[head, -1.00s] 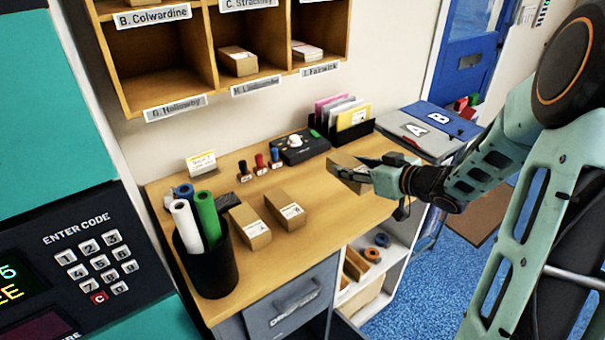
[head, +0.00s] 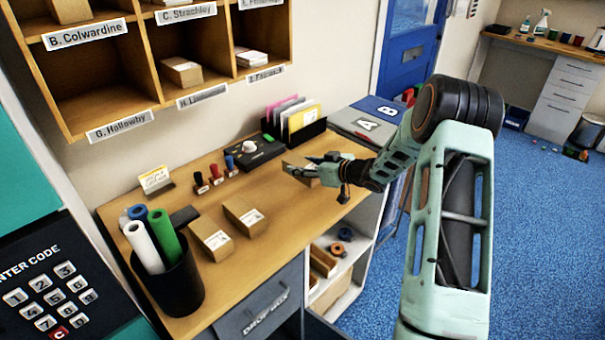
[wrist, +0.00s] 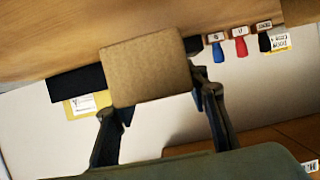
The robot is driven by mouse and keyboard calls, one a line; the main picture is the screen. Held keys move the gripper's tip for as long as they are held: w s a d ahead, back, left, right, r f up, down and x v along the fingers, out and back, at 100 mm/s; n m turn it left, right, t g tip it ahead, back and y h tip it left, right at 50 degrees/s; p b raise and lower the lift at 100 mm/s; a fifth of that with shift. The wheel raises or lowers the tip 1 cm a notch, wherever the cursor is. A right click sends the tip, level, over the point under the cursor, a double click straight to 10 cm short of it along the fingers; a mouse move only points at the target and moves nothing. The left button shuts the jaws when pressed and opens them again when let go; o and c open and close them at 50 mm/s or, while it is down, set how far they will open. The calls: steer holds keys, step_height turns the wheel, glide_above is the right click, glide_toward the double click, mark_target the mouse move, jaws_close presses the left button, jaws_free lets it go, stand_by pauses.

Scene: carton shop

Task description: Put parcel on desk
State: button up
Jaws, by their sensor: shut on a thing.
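My gripper (head: 318,170) is shut on a brown cardboard parcel (head: 296,168) at the right end of the wooden desk (head: 285,215). In the wrist view the parcel (wrist: 148,68) sits between the two fingers, with the desk surface (wrist: 60,35) behind it. I cannot tell whether the parcel touches the desktop. Two other brown parcels with white labels, a left one (head: 211,240) and a right one (head: 245,217), lie on the desk's left half.
A black pot (head: 172,285) with paper rolls stands at the desk's front left. Stamps (head: 215,174), a black device (head: 258,152) and a folder rack (head: 302,130) line the back. Pigeonholes (head: 150,65) hang above. The desk's middle is clear.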

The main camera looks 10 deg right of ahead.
steer(key=shift+w+f, duration=0.3)
steer(key=shift+f, duration=1.5)
steer(key=shift+f, duration=0.25)
steer(key=o, duration=1.3)
steer(key=shift+r, duration=0.1)
steer(key=shift+r, duration=0.15)
steer(key=v, duration=1.2)
steer(key=shift+s+d+b, duration=0.1)
steer(key=shift+b, duration=0.25)
